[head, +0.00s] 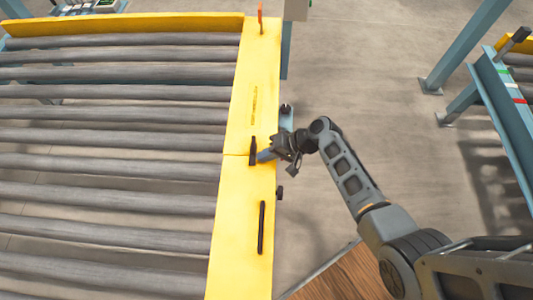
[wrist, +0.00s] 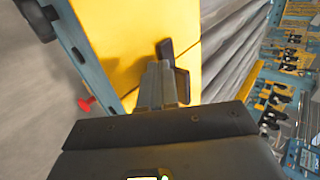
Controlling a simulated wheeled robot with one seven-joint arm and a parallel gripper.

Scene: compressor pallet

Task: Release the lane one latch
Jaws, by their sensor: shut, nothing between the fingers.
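A yellow side plate (head: 254,85) runs along the end of the roller conveyor. A small black latch handle (head: 252,150) stands on it near a seam; in the wrist view the handle (wrist: 165,50) shows just past my fingertips. I see no label that names it as lane one. My gripper (head: 262,157) is shut and empty, its fingertips right beside the handle over the plate. In the wrist view the shut fingers (wrist: 160,75) hide part of the handle; I cannot tell whether they touch it.
A long black bar handle (head: 262,228) lies on the plate nearer me. An orange lever (head: 261,17) stands at the far end. Grey rollers (head: 110,137) fill the left. Blue posts (head: 466,45) stand at the right, with open floor between.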

